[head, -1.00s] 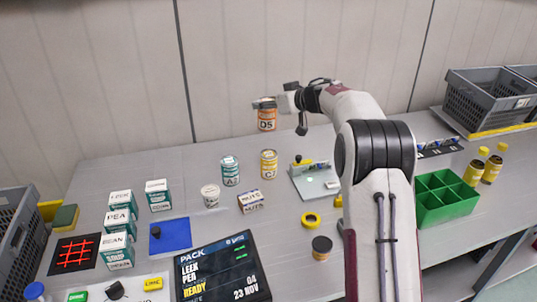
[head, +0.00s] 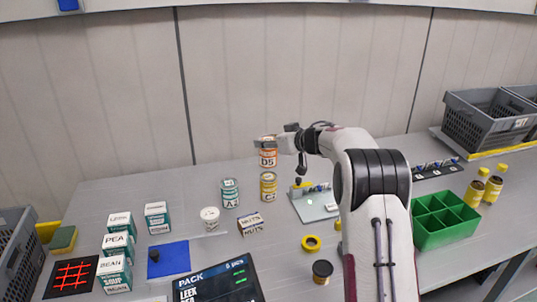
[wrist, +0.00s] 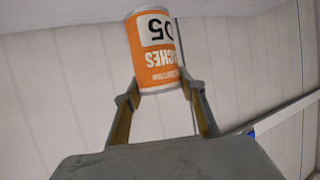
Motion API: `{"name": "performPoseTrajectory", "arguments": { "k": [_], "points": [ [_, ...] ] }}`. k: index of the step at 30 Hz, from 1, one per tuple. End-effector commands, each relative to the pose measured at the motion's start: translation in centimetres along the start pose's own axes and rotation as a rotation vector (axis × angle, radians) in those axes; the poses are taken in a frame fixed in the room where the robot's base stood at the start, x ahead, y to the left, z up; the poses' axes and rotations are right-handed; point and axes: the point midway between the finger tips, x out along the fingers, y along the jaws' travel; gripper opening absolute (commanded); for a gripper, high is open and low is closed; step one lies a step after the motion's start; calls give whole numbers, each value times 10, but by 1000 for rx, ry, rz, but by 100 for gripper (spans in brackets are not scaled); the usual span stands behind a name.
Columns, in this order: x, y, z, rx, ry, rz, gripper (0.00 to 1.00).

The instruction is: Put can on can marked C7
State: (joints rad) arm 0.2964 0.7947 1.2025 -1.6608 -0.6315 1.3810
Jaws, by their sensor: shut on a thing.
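An orange can marked D5 (head: 268,158) is held in my gripper (head: 268,141). It hangs upright just above a yellow can (head: 268,187), with a small gap seeming to show between them. The yellow can stands upright on the table, and its label appears to start with C; the rest is too small to read surely. In the wrist view the orange can (wrist: 155,50) sits between the two fingers (wrist: 160,86), which are shut on its sides. The yellow can does not show in the wrist view.
A teal can (head: 230,193) stands left of the yellow can. A nuts box (head: 251,225) and a white tub (head: 210,219) stand nearer. A grey-green board (head: 314,205) lies to the right. The green divided tray (head: 443,219) is farther right.

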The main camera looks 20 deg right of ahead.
Motion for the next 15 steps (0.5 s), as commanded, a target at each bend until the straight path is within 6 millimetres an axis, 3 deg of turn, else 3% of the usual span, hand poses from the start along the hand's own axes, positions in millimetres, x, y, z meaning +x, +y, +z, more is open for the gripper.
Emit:
{"name": "performPoseTrajectory", "arguments": {
  "k": [15],
  "points": [
    [4,0,8,-1,2,0,9]
  ]
}}
